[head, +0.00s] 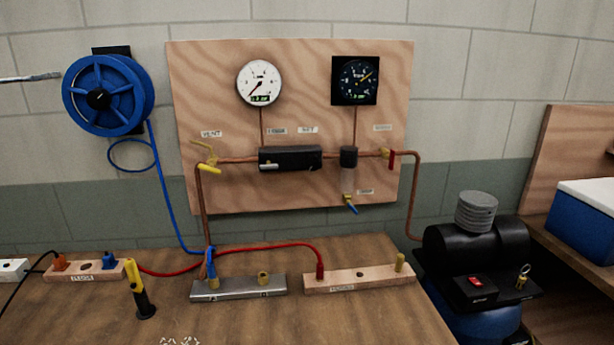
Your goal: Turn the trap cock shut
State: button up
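A trap with a black head (348,157) and a clear bowl hangs on the copper pipe at the right of the wooden panel. Below the bowl is a small brass cock with a blue lever (351,208), which slants down to the right. A small label (365,191) sits beside it, too small to read. The pipe also carries a yellow-handled cock (209,168) at the left, near the VENT label, and a red-handled cock (391,160) at the right, its handle hanging down. My gripper is not in view.
A wooden bench (110,310) stands below the panel (290,65), with a metal manifold (238,288), a wooden block (360,279) and a yellow-black tool (139,288). Blue and red hoses run across it. A black compressor (470,250) stands at the right. A grey rod tip (30,77) shows at left.

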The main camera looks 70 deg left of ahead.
aim_at(349, 205)
jog(key=u, duration=2.25)
jog(key=k, duration=0.6)
jog(key=u, duration=0.65)
jog(key=i, duration=1.35)
jog(key=u, duration=0.3)
